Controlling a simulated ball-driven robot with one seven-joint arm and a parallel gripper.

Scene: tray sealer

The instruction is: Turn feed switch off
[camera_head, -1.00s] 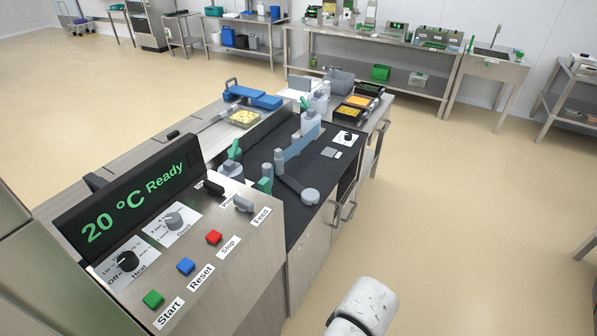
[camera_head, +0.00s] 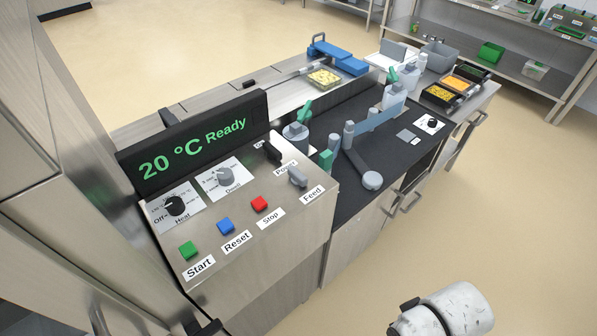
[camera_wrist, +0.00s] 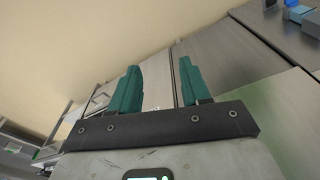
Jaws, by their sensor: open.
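The feed switch (camera_head: 297,176) is a grey lever on the right end of the steel control panel, just above the "Feed" label (camera_head: 312,194). A dark power switch (camera_head: 272,153) is up and left of it. In the head view my white arm (camera_head: 458,308) shows at the bottom right, well apart from the panel; the fingers are not visible there. In the wrist view my gripper (camera_wrist: 157,90) has two green fingers set wide apart with nothing between them. The feed switch cannot be made out in the wrist view.
The panel also has a green start button (camera_head: 188,250), blue reset button (camera_head: 226,227), red stop button (camera_head: 259,204), heat knob (camera_head: 176,206), dwell knob (camera_head: 225,177) and display (camera_head: 195,150) reading "20 °C Ready". Tall steel cabinets (camera_head: 60,110) stand at left. The floor at right is open.

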